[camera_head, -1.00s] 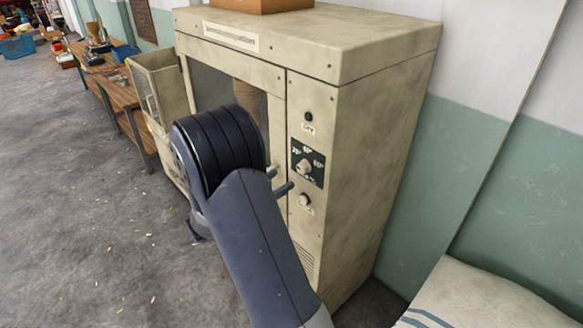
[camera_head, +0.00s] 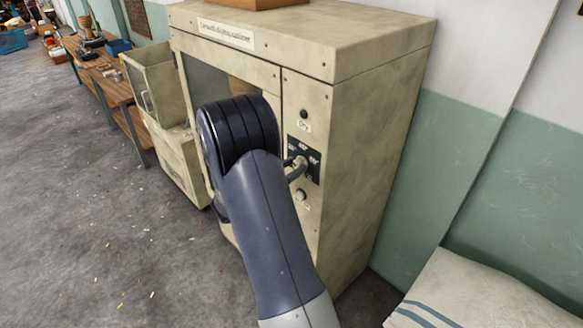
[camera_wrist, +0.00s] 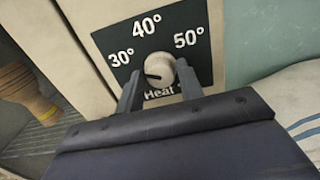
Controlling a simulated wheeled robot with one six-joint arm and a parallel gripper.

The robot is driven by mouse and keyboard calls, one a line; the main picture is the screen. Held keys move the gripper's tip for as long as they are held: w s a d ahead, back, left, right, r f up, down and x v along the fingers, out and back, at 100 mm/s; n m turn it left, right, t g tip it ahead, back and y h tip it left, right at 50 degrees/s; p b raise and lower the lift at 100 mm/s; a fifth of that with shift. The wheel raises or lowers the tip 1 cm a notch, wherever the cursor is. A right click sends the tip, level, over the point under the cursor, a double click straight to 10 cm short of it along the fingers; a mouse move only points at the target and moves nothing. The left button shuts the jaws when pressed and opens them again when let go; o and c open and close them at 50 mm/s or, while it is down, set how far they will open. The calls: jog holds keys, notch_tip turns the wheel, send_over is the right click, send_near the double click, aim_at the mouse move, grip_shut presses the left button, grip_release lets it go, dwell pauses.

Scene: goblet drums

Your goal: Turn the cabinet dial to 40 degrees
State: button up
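The dial (camera_wrist: 160,71) is a round cream knob on a black panel (camera_wrist: 204,55) marked 30°, 40° and 50°, with "Heat" below. Its dark mark points left, a little below the 30° label. The two fingers of my gripper (camera_wrist: 159,72) are open, one on each side of the dial. Their tips reach about level with the knob; I cannot tell whether they touch it. In the head view my gripper (camera_head: 295,166) is at the panel on the front of the cream cabinet (camera_head: 350,140), and its fingers partly cover the dial.
A small black button (camera_head: 304,114) is above the panel and a light knob (camera_head: 301,196) below it. A wooden goblet drum (camera_wrist: 25,88) shows at the left of the wrist view. A workbench (camera_head: 112,92) stands back left. A striped cream sack (camera_head: 475,290) lies at the right.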

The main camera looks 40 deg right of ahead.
jog(key=c, duration=0.6)
jog(key=shift+f+m+b, duration=0.15)
jog(key=shift+m+b, duration=0.15)
jog(key=shift+b, duration=0.4)
jog(key=m+b, duration=0.1)
jog(key=b, duration=0.2)
jog(key=shift+f+m+b, duration=0.2)
jog(key=shift+m+b, duration=0.1)
jog(key=shift+m, duration=0.1)
jog(key=m+b, duration=0.4)
jog(key=b, duration=0.3)
jog(key=m+b, duration=0.5)
jog(key=b, duration=0.3)
jog(key=shift+s+r, duration=0.15)
jog(key=shift+r+m, duration=0.1)
jog(key=shift+m, duration=0.2)
